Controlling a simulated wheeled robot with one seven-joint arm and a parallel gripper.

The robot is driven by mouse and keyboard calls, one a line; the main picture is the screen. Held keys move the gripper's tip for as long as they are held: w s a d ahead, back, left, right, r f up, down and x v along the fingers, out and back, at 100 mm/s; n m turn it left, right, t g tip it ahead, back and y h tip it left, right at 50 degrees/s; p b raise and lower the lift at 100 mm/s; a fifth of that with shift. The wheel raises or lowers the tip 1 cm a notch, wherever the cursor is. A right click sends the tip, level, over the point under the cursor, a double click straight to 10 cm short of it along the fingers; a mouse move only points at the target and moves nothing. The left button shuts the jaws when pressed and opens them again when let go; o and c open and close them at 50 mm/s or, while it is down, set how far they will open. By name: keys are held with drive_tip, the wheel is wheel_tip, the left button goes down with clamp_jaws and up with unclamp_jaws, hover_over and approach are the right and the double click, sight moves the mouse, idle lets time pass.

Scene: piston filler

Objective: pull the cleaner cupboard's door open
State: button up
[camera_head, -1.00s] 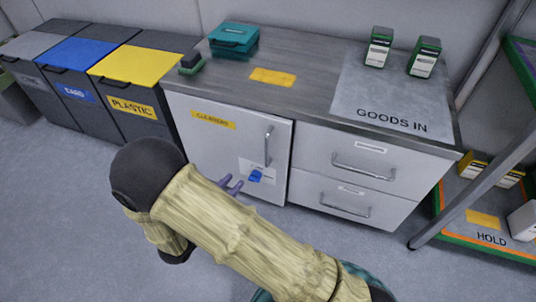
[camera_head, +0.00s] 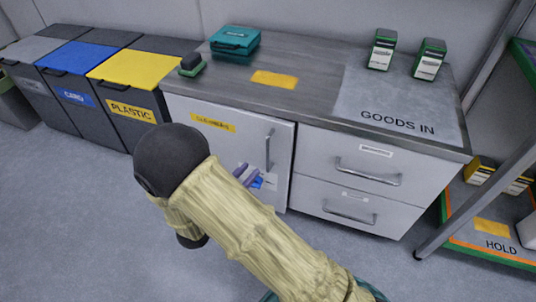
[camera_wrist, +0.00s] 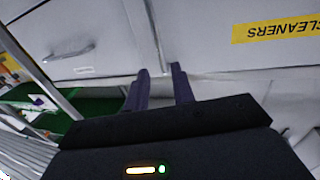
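The cleaner cupboard's door (camera_head: 225,150) is white, with a yellow CLEANERS label, and is shut. Its upright metal handle (camera_head: 269,150) is near its right edge. In the wrist view the door (camera_wrist: 240,60) is upside down at right, and I cannot make out its handle. My gripper (camera_head: 250,174) is in front of the door's lower right, just left of and below the handle's lower end. In the wrist view my gripper (camera_wrist: 160,76) has its two purple fingers apart, with nothing seen between them.
Two drawers with bar handles (camera_head: 367,174) are right of the door; one drawer handle (camera_wrist: 70,52) shows in the wrist view. The yellow-lidded plastic bin (camera_head: 133,85) is to the left. A rack (camera_head: 480,195) stands at right. Open floor lies in front.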

sight(267, 152)
drive_tip(key=b+x, duration=0.3)
drive_tip(key=x, duration=0.5)
drive_tip(key=shift+w+d+f+b, duration=0.15)
drive_tip(key=shift+w+d+b, duration=0.15)
drive_tip(key=shift+w+d, duration=0.4)
drive_tip(key=shift+w, duration=0.15)
clamp_jaws()
